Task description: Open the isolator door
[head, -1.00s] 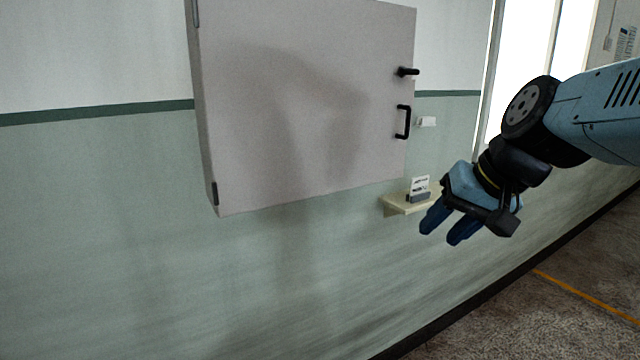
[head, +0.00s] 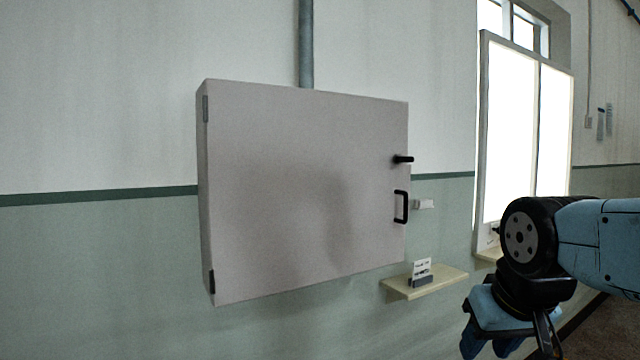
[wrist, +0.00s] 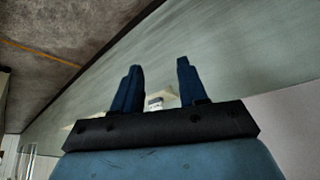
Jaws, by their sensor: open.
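The isolator door (head: 300,190) is the light grey front of a wall box, and it looks shut. Its hinges show on the left edge. A black D-shaped pull handle (head: 401,207) sits on its right side. A black lever (head: 403,159) sticks out above the handle, roughly level. My gripper (head: 487,348) is at the lower right of the head view, right of and below the door, apart from it. Its blue fingers (wrist: 157,82) stand apart and empty in the wrist view. The handle is not clearly seen in the wrist view.
A small cream shelf (head: 425,283) with a card in a holder (head: 421,272) juts from the wall below the door's right side. A window (head: 525,125) stands farther right. A pipe (head: 306,45) rises above the box.

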